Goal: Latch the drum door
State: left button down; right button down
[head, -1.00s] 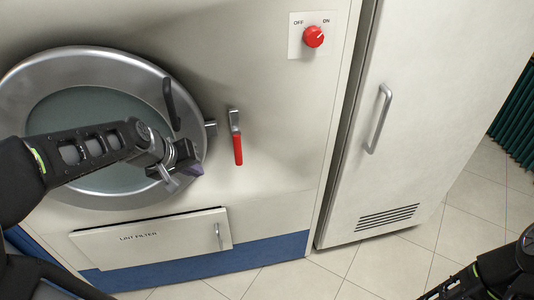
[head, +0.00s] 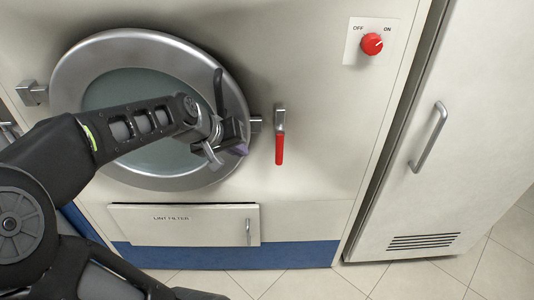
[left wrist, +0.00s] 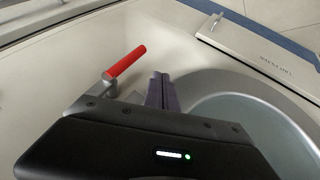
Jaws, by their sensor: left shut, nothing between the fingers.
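The round drum door (head: 78,75) has a silver ring and a glass middle, and looks closed or nearly so against the pale machine front. A dark curved handle (head: 218,90) stands on its right rim. A latch lever with a red grip (head: 279,150) hangs straight down just right of the door. In the left wrist view the red grip (left wrist: 127,60) shows left of the fingers. My left gripper (head: 240,146) is shut and empty in front of the door's right rim, left of the lever and apart from it. Its fingers also show in the left wrist view (left wrist: 161,92).
A red OFF/ON knob (head: 372,44) sits at the upper right. A lint filter panel (head: 185,226) lies below the door. A tall cabinet with a bar handle (head: 428,137) stands at the right. Tiled floor (head: 310,285) is clear in front.

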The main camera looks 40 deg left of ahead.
aim_at(279, 134)
pick_arm(q)
jog(key=w+d+f+p, duration=0.2)
jog(key=w+d+f, duration=0.1)
jog(key=w+f, duration=0.3)
jog(key=shift+w, duration=0.75)
